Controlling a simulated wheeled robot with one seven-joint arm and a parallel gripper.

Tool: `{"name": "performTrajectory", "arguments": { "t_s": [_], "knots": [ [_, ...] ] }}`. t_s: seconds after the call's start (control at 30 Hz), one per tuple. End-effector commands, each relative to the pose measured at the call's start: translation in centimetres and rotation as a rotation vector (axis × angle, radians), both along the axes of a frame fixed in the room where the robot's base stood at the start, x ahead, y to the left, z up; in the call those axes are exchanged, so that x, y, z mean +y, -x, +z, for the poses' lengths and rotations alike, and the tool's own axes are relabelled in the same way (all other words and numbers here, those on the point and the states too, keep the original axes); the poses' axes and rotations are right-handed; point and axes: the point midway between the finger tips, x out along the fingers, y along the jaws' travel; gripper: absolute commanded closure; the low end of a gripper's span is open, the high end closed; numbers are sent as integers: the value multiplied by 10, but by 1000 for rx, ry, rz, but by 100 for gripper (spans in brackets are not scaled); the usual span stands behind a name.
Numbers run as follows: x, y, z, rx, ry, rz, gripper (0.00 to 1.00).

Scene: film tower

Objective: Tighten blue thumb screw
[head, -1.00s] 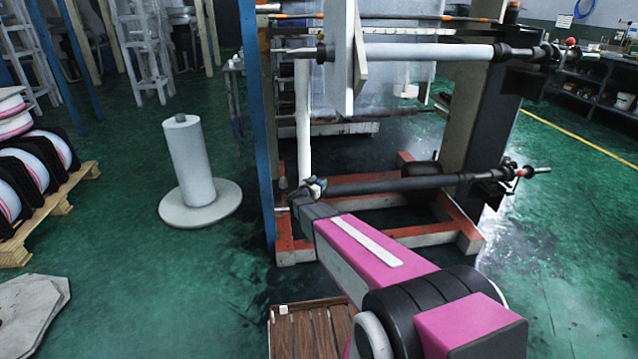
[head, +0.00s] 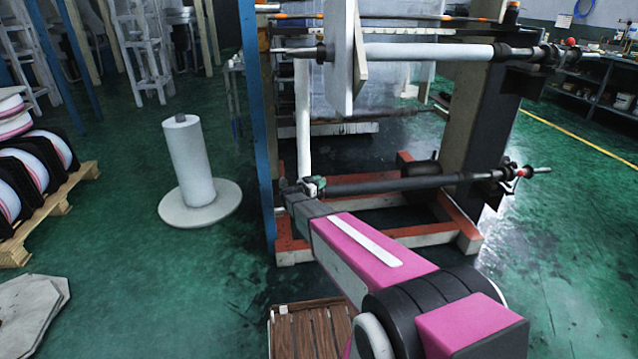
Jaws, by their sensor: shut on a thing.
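My gripper (head: 316,186) is at the left end of the lower dark shaft (head: 400,184), at the end of my dark wrist and pink arm. It is small in the head view. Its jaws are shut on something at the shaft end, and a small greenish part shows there. I cannot make out the blue thumb screw clearly; my gripper and wrist cover that spot.
An upper roller (head: 430,52) with a white disc (head: 340,55) is above my arm. A blue post (head: 258,130) stands close left of my wrist. The orange-red base frame (head: 410,232) lies below. A white roll (head: 190,160) stands left on open green floor.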

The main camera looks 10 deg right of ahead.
Motion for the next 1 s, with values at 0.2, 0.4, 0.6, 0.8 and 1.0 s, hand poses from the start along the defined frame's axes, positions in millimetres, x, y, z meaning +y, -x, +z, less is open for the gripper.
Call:
{"name": "performTrajectory", "arguments": {
  "t_s": [0.2, 0.4, 0.6, 0.8, 1.0],
  "knots": [
    [0, -2, 0, -1, 1, -141, 95],
    [0, 0, 0, 2, 1, -175, 95],
    [0, 0, 0, 2, 1, -173, 95],
    [0, 0, 0, 2, 1, -172, 48],
    [1, 1, 0, 1, 0, -171, 48]
  ]
}}
